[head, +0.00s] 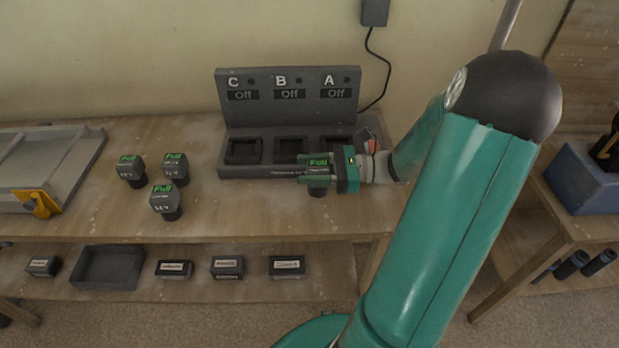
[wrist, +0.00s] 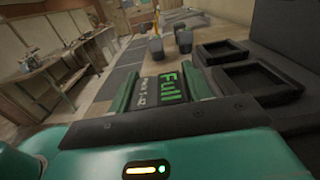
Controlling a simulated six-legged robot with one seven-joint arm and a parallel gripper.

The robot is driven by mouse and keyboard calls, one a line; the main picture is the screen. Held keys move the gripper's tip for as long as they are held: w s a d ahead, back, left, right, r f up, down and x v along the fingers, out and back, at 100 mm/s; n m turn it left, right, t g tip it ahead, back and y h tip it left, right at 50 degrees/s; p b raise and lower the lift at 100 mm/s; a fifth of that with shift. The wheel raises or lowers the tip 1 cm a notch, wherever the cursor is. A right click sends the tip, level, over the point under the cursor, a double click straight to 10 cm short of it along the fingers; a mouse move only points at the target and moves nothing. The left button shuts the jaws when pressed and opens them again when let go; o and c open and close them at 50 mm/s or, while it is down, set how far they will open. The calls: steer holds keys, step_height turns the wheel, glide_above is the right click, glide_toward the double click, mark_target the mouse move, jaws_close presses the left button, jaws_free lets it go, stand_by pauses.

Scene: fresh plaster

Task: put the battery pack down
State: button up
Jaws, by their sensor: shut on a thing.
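My gripper (head: 309,169) is shut on a dark battery pack (head: 318,163) with a green "Full" label. The pack is upright at the front of the grey charger (head: 300,112), near bays B and A; its exact height above the bench is hard to tell. In the wrist view the pack (wrist: 168,87) sits between both green fingers, with charger bays (wrist: 252,80) to its right. The charger's C, B and A displays all read "Off". Bays C (head: 243,150) and B (head: 289,149) look empty; bay A (head: 335,142) is partly hidden by my gripper.
Three more "Full" packs (head: 165,200) stand on the bench (head: 240,215) left of the charger. A grey tray with a yellow clamp (head: 38,203) is farther left. Bare bench lies between the packs and my gripper. The lower shelf holds a bin (head: 107,268) and several small boxes (head: 287,266).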

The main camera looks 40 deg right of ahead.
steer(key=shift+w+d+f, duration=0.15)
steer(key=shift+w+f, duration=0.2)
steer(key=shift+f, duration=1.65)
steer(key=shift+f, duration=0.15)
steer(key=o, duration=1.3)
steer(key=shift+d, duration=0.15)
steer(key=v, duration=1.1)
steer(key=shift+s+d, duration=0.25)
steer(key=shift+s, duration=0.1)
